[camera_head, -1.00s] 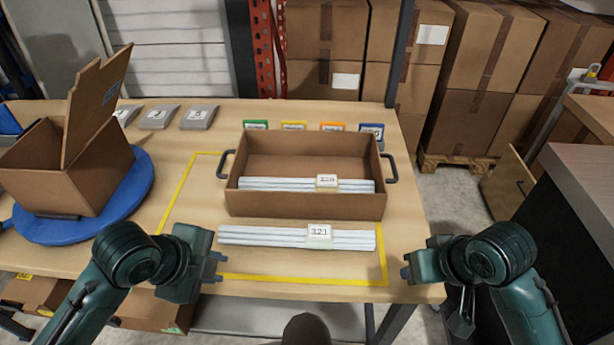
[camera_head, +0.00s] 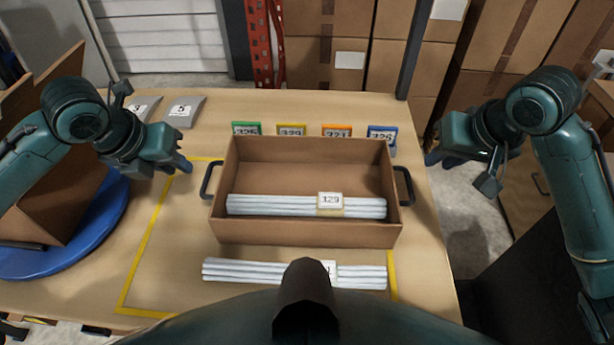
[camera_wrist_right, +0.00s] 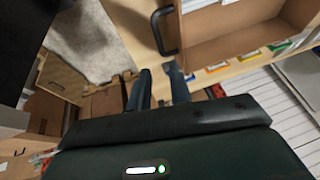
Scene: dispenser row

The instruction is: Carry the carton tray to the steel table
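The brown carton tray (camera_head: 308,235) stands on the wooden table, with a dark handle on its left (camera_head: 210,180) and one on its right (camera_head: 404,186). A bundle of white sticks (camera_head: 270,206) labelled 329 lies inside it. My left gripper (camera_head: 186,165) is left of the left handle, apart from it; its finger gap is unclear. My right gripper (camera_head: 432,160) is right of the right handle, apart from it. In the right wrist view its two fingers (camera_wrist_right: 158,78) are spread with nothing between them, and the right handle (camera_wrist_right: 165,30) is just beyond. No steel table is clearly identifiable.
A second white bundle (camera_head: 240,271) lies in front of the tray, partly hidden by my body. Coloured number cards (camera_head: 291,129) stand behind the tray. A brown box on a blue turntable (camera_head: 100,225) is at left. Stacked cartons (camera_head: 330,65) stand behind the table.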

